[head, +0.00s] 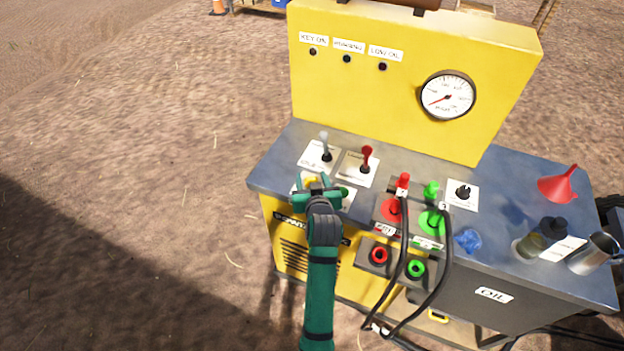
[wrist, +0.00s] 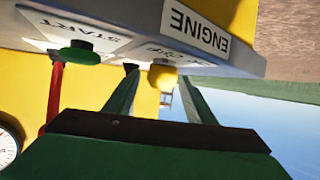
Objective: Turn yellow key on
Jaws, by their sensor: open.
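The yellow key (wrist: 163,77) shows in the wrist view between my two fingers, beside a label reading ENGINE. In the head view only a bit of yellow shows at the key's place (head: 309,180), mostly hidden by my gripper (head: 315,188). My gripper is open at the front left of the panel. In the wrist view its fingers (wrist: 158,84) lie one on each side of the key, with gaps visible. Whether either finger touches the key cannot be told.
A green start button (head: 344,192) is just right of my gripper. A grey-tipped lever (head: 325,146) and a red lever (head: 366,159) stand behind it. Red and green plugs with black cables (head: 402,240) are to the right. The yellow panel (head: 400,100) rises behind.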

